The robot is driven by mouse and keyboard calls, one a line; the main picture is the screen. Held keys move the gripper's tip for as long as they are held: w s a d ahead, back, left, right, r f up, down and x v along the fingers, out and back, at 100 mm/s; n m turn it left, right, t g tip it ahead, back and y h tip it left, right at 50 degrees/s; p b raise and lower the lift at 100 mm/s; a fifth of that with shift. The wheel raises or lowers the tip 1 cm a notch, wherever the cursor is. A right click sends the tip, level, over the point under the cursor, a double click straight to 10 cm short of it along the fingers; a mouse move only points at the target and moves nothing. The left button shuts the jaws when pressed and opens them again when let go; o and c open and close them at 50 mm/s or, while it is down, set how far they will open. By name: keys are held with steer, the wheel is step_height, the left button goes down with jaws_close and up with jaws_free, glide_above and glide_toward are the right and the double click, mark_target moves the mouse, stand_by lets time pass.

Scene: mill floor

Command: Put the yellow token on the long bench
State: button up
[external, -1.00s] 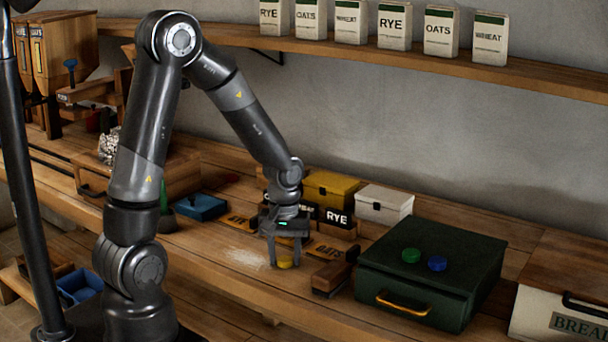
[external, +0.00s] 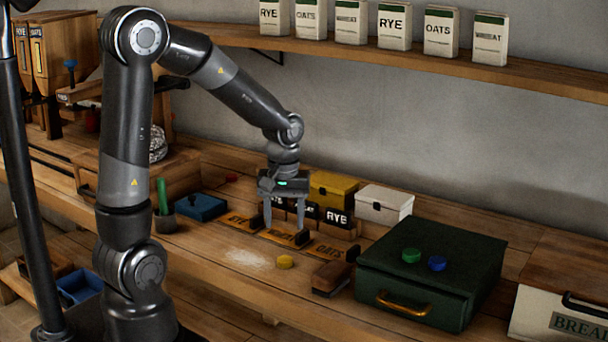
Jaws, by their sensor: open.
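The yellow token (external: 285,262) lies flat on the long bench (external: 225,285), between a pale powdery patch and a dark brush-like block. My gripper (external: 284,235) is open and empty. Its fingers point down behind the token, over the row of orange label strips, apart from the token. Whether the fingertips touch the strips I cannot tell.
A wooden block (external: 331,279) is beside the yellow token. Yellow (external: 333,190) and white (external: 384,204) boxes stand behind. The bench front is clear.

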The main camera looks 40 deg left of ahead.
steer(key=s+a+r+m+t, duration=0.5)
steer(key=s+a+r, duration=0.4)
steer(key=s+r, duration=0.4)
steer(key=shift+r+m+t, duration=0.3)
steer(key=shift+r+m, duration=0.2)
steer(key=shift+r, duration=0.15)
